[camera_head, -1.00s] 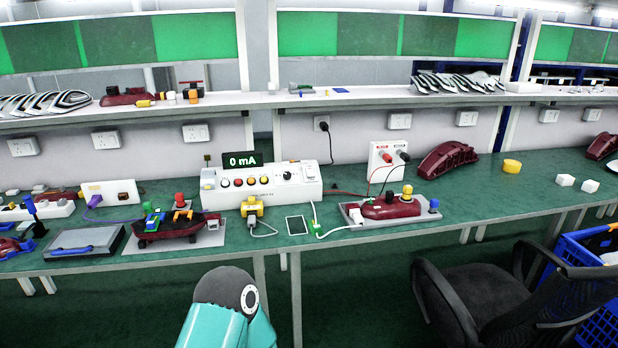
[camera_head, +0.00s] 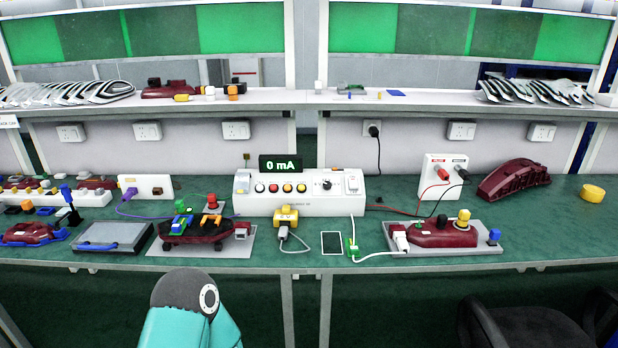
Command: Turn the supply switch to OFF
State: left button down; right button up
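The white supply box (camera_head: 300,206) stands at the middle of the green bench, with a small display reading "0 mA" (camera_head: 280,165) above it. Its front has several round coloured buttons, a black rotary knob (camera_head: 327,185) and a white switch plate (camera_head: 353,183) at the right end. The labels are too small to read, so I cannot tell which control is the supply switch or its position. One teal arm link of mine shows at the bottom, in front of the bench and apart from the box. Neither gripper is in view.
A yellow connector (camera_head: 286,216) and a flat dark device (camera_head: 332,243) lie before the box. A red lamp on a grey plate (camera_head: 440,235) is to the right, another lamp assembly (camera_head: 197,230) to the left. A black chair (camera_head: 535,325) stands at the lower right.

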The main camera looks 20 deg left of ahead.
aim_at(353, 182)
jog(key=u, duration=0.15)
jog(key=i, duration=1.25)
jog(key=z, duration=0.45)
